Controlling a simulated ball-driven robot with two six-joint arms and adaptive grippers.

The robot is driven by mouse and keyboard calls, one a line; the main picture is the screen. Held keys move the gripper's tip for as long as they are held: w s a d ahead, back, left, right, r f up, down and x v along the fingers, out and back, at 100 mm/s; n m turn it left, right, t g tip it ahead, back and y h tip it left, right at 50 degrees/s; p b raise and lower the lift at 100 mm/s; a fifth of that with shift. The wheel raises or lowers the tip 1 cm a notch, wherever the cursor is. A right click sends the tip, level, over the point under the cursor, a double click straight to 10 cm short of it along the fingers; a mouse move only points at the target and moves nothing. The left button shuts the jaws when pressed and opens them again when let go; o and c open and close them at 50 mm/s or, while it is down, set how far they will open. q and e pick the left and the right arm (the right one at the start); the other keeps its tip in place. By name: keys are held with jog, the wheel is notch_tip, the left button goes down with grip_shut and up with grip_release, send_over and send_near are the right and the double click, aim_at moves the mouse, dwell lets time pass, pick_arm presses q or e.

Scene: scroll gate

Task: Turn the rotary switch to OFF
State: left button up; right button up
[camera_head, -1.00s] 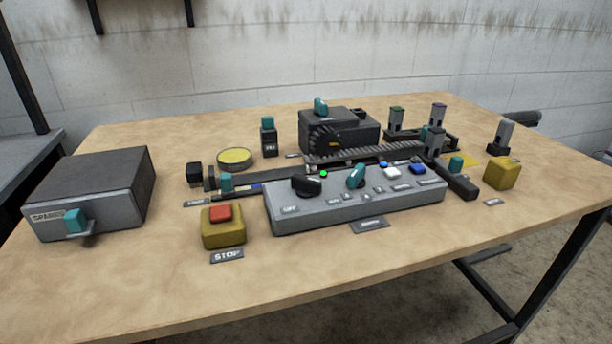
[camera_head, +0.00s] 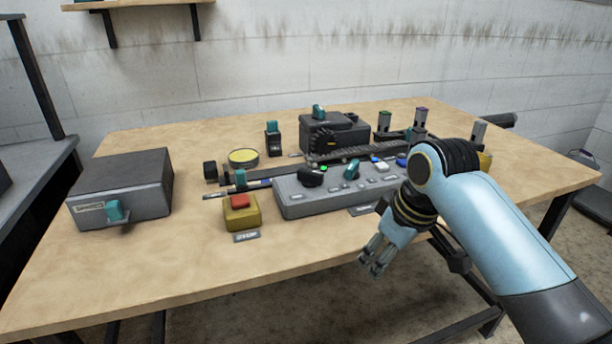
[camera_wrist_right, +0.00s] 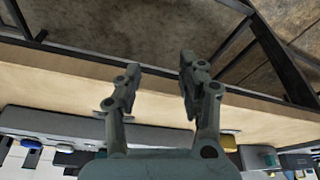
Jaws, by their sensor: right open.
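The grey control panel (camera_head: 300,205) lies on the table's middle. On its left end is a black rotary knob (camera_head: 311,178), with a small lit green lamp (camera_head: 323,168) behind it. A teal knob (camera_head: 351,170) stands to its right. The panel labels are too small to read now; an OFF label showed near the black knob earlier. My right gripper (camera_head: 371,268) is open and empty, at the table's front edge, to the right of and nearer than the panel, touching nothing. The right wrist view shows its two spread fingers (camera_wrist_right: 157,80). My left gripper is not in view.
A yellow stop box (camera_head: 241,219) with a red button stands left of the panel. A grey drawer box (camera_head: 125,185) is at the left. A black machine (camera_head: 330,135) and a dark conveyor track lie behind the panel. The front left tabletop is clear.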

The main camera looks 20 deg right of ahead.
aim_at(311, 171)
jog(key=w+r, duration=0.2)
jog(key=w, duration=0.1)
jog(key=w+a+r+n, duration=0.1)
jog(key=w+r, duration=0.2)
jog(key=w+r+n+y, duration=0.1)
jog(key=w+r, duration=0.1)
jog(key=shift+w+a+r, duration=0.2)
jog(key=shift+w+a, duration=0.05)
jog(key=shift+w, duration=0.15)
jog(key=w+a+r+n+y, duration=0.1)
jog(key=w+a+r+n, duration=0.15)
jog(key=w+r, duration=0.65)
jog(key=x, duration=0.6)
jog(key=b+x, duration=0.1)
jog(key=x, duration=0.2)
jog(key=shift+s+f, duration=0.25)
jog(key=shift+f, duration=0.1)
grip_shut()
